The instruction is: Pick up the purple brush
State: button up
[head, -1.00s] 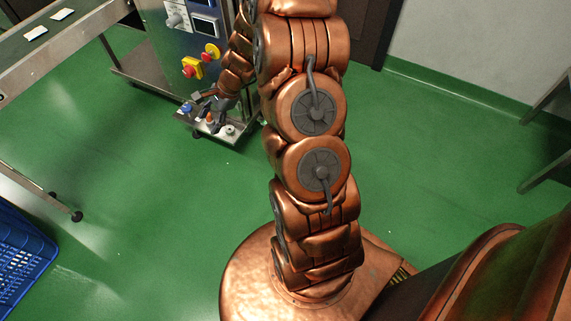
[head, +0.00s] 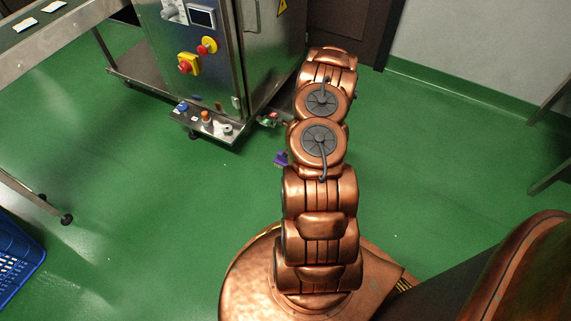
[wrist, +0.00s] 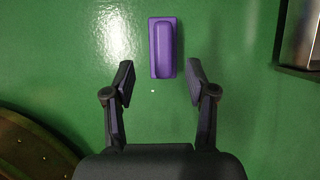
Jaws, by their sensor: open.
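The purple brush (wrist: 162,48) lies on the green floor. In the wrist view it is upright in the picture, a flat base with a raised long handle, just ahead of my gripper (wrist: 159,82). My gripper is open and empty, with one finger on each side of the brush's lower end in the picture. The height gap between fingers and brush is hard to tell. In the head view the brush (head: 281,159) shows partly beside my arm, and my gripper is hidden behind the arm.
A steel machine (head: 215,60) with a small ledge (head: 207,128) of small parts stands behind the brush. A steel edge (wrist: 303,38) is at the wrist view's upper right. A blue crate (head: 18,262) is at left. The floor right of my arm is clear.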

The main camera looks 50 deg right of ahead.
jog(key=shift+f, duration=0.85)
jog(key=shift+b+x, duration=1.65)
jog(key=shift+x, duration=1.65)
jog(key=shift+s+d, duration=0.1)
jog(key=shift+d, duration=0.15)
jog(key=shift+c, duration=0.2)
grip_shut()
